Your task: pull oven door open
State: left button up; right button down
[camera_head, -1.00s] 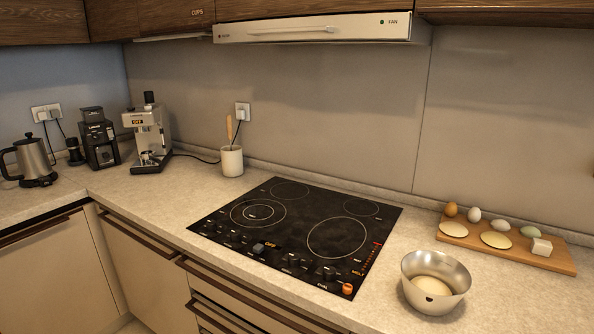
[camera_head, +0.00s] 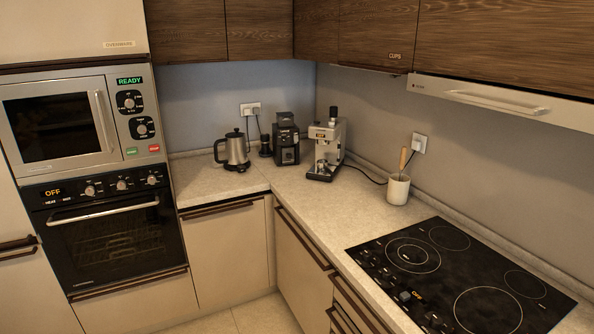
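The oven (camera_head: 112,235) is built into the tall cabinet at the left, below the microwave. Its black glass door looks shut, with a rack dimly visible behind the glass. A silver bar handle (camera_head: 103,212) runs across the top of the door. The control panel (camera_head: 100,188) above it has knobs and a display reading OFF. Neither of my grippers is in view.
The microwave (camera_head: 85,120) above shows READY. Drawers with brown handles lie beside and below the oven. A kettle (camera_head: 233,151), grinder (camera_head: 286,141) and espresso machine (camera_head: 326,150) stand on the corner counter. The cooktop (camera_head: 455,275) is at the right. A little clear floor (camera_head: 235,320) shows at the bottom.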

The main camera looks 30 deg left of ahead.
aim_at(52, 236)
jog(key=j+u, duration=0.15)
jog(key=u, duration=0.7)
jog(key=i+j+u, duration=0.25)
jog(key=j+u, duration=0.25)
jog(key=i+j+u, duration=0.3)
jog(key=u, duration=0.15)
jog(key=i+j+u, duration=0.15)
jog(key=i+j, duration=0.65)
